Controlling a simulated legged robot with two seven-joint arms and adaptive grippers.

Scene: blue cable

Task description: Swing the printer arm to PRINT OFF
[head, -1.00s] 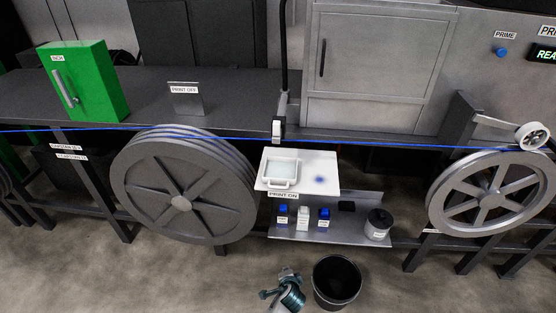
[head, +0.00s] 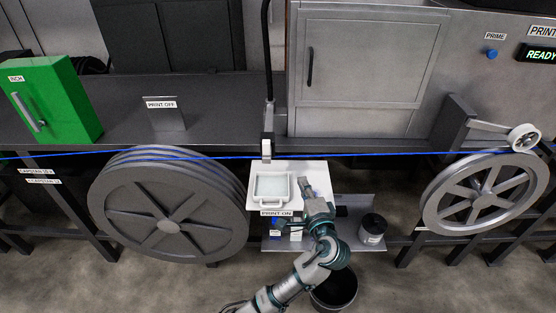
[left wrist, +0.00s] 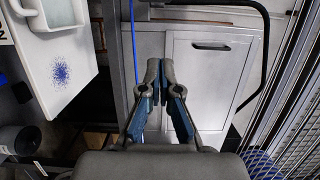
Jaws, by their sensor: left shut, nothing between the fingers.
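The printer arm shows in the head view as a dark upright with a pale print head (head: 267,149) at its lower end, at the blue cable (head: 390,154). It stands at the PRINT ON side, just above the white tray board (head: 257,178). The PRINT OFF plate (head: 165,116) stands on the bench to the left. My left gripper (head: 306,184) is over the right part of the white board, right of and below the print head, apart from it. In the left wrist view its fingers (left wrist: 159,75) are together and empty. My right gripper is not in view.
The large grey capstan wheel (head: 168,210) is at left and a spoked wheel (head: 482,195) at right. A green INCH box (head: 62,100) sits on the bench. A grey cabinet (head: 370,65) stands behind. A dark bin (head: 335,292) is below my arm.

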